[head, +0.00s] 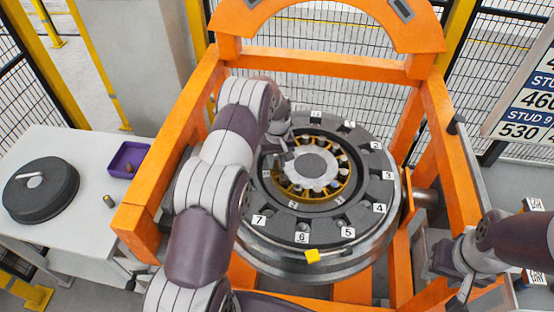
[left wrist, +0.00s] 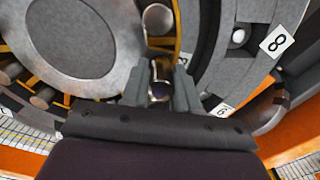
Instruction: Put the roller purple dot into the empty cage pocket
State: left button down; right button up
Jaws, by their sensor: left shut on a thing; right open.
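My left gripper (head: 284,156) reaches over the left side of the yellow roller cage (head: 344,186) in the wheel hub, largely hidden by my own arm. In the left wrist view its two fingers (left wrist: 160,82) are shut on a small metallic roller (left wrist: 160,70); its near end looks dark and bluish, but a purple dot is not clear. The held roller is at the cage ring, close to another roller (left wrist: 158,18). Whether it is inside a pocket or above one, I cannot tell. My right gripper (head: 458,285) is open and empty at the lower right, away from the hub.
The orange gantry frame (head: 135,225) surrounds the wheel, which has a grey ring of numbered slots (head: 340,219). The white table (head: 75,235) at left bears a dark disc (head: 40,195), a purple tray (head: 128,150) and a small cylinder (head: 108,201).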

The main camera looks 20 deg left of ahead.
aim_at(277, 157)
dwell(0.4)
pick_arm(q)
jog(key=shift+f+b, duration=0.75)
jog(key=c, duration=0.8)
grip_release()
jog(key=shift+r, duration=0.25)
notch_tip(277, 157, up, 6)
jog(key=b, duration=0.3)
notch_tip(277, 157, up, 6)
jog(key=p, duration=0.3)
jog(key=shift+r, duration=0.2)
jog(key=shift+f, duration=0.1)
